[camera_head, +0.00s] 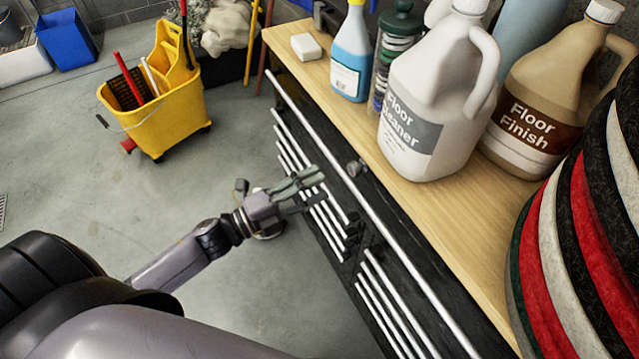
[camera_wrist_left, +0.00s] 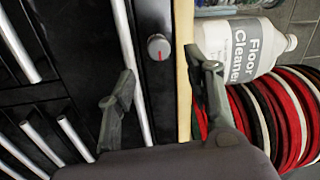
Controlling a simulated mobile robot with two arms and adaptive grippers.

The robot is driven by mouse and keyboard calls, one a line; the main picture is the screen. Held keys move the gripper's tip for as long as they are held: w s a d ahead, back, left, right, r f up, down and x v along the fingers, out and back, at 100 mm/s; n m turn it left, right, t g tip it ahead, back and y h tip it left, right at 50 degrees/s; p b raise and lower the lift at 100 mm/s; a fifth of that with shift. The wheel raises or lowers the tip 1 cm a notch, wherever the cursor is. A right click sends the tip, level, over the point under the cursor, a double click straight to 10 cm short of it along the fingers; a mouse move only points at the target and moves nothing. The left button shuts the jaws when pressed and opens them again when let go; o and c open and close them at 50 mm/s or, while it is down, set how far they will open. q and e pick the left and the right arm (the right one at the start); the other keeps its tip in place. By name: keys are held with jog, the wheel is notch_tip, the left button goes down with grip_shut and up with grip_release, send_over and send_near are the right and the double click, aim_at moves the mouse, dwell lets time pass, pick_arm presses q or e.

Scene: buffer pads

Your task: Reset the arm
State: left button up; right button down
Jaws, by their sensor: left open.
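My left gripper (camera_head: 306,186) reaches in from the left in the head view, in front of the black front of the bench with its silver bars. In the left wrist view the fingers of my left gripper (camera_wrist_left: 165,88) stand apart with nothing between them. A round knob (camera_head: 356,168) sits on the black front near the fingertips; the knob also shows beyond the fingers in the left wrist view (camera_wrist_left: 158,47). My right gripper is not in view.
The wooden bench top (camera_head: 420,215) holds a floor cleaner jug (camera_head: 432,90), a floor finish jug (camera_head: 545,90), a blue spray bottle (camera_head: 351,55) and a white block (camera_head: 306,46). Stacked red, black and white pads (camera_head: 580,240) stand at right. A yellow mop bucket (camera_head: 160,105) stands on open floor.

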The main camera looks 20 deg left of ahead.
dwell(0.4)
pick_arm(q)
jog(key=a+f+n+y, duration=0.3)
jog(key=f+n, duration=0.1)
jog(key=f, duration=0.4)
jog(key=a+f+n+y, duration=0.3)
jog(key=f, duration=0.4)
jog(key=s+a+f+n+g+y, duration=0.2)
jog(key=s+f+n, duration=0.1)
jog(key=f, duration=0.6)
jog(key=s+a+f+n+g+y, duration=0.2)
jog(key=s+f+n, duration=0.15)
jog(key=f, duration=0.45)
jog(key=s+d+f+n+g, duration=0.2)
jog(key=s+f+g, duration=0.1)
jog(key=s+f, duration=0.4)
jog(key=s+d+f+n+g+y, duration=0.1)
jog(key=s+f, duration=0.5)
jog(key=s, duration=0.7)
jog(key=s+d+f+n+g+y, duration=0.1)
jog(key=s+d+f+n+g, duration=0.2)
jog(key=s, duration=0.7)
notch_tip(320, 180, down, 5)
jog(key=n+g, duration=0.2)
jog(key=g, duration=0.1)
jog(key=shift+s+d+r, duration=0.15)
jog(key=shift+s+r, duration=0.05)
